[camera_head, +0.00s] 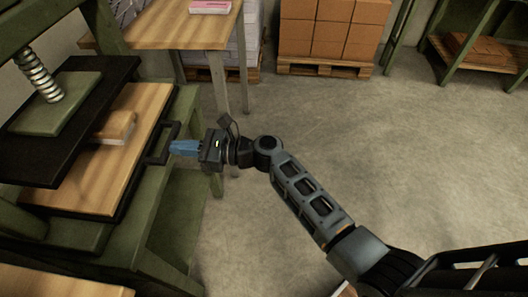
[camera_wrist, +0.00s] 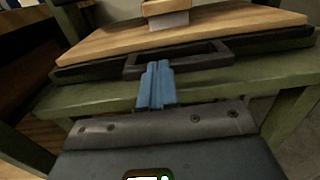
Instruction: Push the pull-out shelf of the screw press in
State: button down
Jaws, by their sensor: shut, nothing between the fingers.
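The screw press stands at the left in the head view, with a green plate (camera_head: 58,103) and a metal screw (camera_head: 37,74) above a black platen (camera_head: 40,155). Its pull-out shelf (camera_head: 88,187), a wooden board in a dark frame, sticks out to the right from under the platen. The shelf's black handle (camera_head: 163,143) faces my gripper. My gripper (camera_head: 172,147) is shut, with blue fingers close to the handle. In the wrist view the fingertips (camera_wrist: 158,68) overlap the handle (camera_wrist: 180,62); I cannot tell whether they touch it.
A wooden table (camera_head: 180,28) with a pink-topped stack (camera_head: 210,7) stands behind. Stacked cartons (camera_head: 335,25) sit on a pallet at the back. The floor (camera_head: 300,115) is clear around my arm.

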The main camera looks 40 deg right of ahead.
aim_at(145, 145)
jog(key=b+x, duration=0.1)
jog(key=x, duration=0.4)
jog(key=shift+w+a, duration=0.25)
jog(key=shift+a, duration=0.05)
jog(key=shift+w+a+r, duration=0.1)
jog(key=shift+w+a, duration=0.05)
jog(key=shift+a+r, duration=0.1)
